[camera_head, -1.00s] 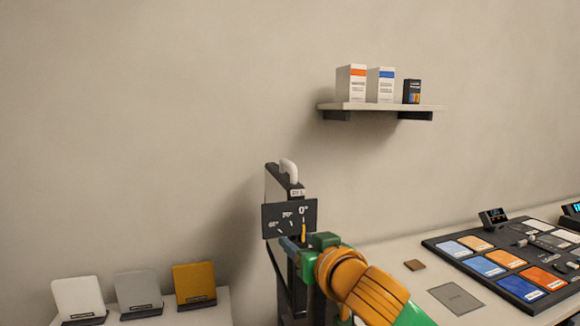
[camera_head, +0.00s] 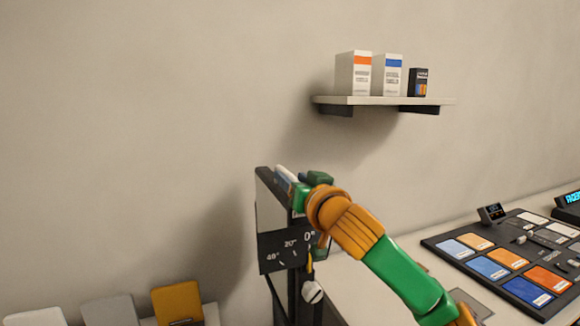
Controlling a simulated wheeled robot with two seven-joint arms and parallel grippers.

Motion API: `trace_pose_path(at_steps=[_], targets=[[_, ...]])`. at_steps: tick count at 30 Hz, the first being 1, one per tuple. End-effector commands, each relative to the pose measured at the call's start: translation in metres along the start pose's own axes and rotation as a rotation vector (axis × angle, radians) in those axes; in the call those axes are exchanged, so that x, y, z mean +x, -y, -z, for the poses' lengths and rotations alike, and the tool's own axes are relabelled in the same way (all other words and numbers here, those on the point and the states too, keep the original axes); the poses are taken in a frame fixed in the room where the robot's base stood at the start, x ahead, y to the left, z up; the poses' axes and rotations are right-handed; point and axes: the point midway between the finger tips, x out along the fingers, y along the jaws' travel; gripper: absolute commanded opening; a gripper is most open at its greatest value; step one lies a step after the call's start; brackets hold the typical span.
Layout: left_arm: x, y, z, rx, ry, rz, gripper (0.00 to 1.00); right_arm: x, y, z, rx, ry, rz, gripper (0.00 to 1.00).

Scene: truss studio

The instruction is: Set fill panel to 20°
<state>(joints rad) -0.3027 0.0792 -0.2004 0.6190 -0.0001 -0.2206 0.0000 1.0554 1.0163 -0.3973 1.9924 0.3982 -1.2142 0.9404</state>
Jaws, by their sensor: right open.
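The fill panel (camera_head: 267,212) stands nearly edge-on in the middle, with a dark frame and a pale face. A black scale plate (camera_head: 272,258) on its stand is marked 0°, 20° and a higher mark at left. A small yellow pointer (camera_head: 309,263) sits under the 0° mark. The pale handle (camera_head: 284,175) on the panel's top is partly covered by my right gripper (camera_head: 300,186). My right gripper is open at the handle; whether its fingers straddle or touch it cannot be told. My left gripper is out of view.
A wall shelf (camera_head: 385,101) with three boxes hangs above right. White, grey and ochre sample tiles (camera_head: 178,302) stand at lower left. The wall above the panel is clear.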

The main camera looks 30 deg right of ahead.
Motion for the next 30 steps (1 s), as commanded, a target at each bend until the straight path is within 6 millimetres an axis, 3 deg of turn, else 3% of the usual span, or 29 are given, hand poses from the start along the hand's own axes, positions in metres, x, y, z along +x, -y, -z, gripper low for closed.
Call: trace_pose_path(at_steps=[3, 10, 16, 30], targets=[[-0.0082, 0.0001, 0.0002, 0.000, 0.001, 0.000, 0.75, 0.0108, 0.0000, 0.0013, -0.001, 0.001, -0.002, 0.52], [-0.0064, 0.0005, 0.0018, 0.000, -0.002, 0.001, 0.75, 0.0123, 0.0000, -0.0012, -0.002, 0.000, 0.001, 0.52], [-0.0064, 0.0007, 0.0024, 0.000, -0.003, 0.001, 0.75, 0.0121, 0.0000, -0.0010, -0.002, 0.000, 0.000, 0.00], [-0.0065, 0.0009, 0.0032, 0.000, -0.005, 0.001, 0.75, 0.0119, -0.0001, -0.0005, -0.001, -0.001, 0.000, 0.00]])
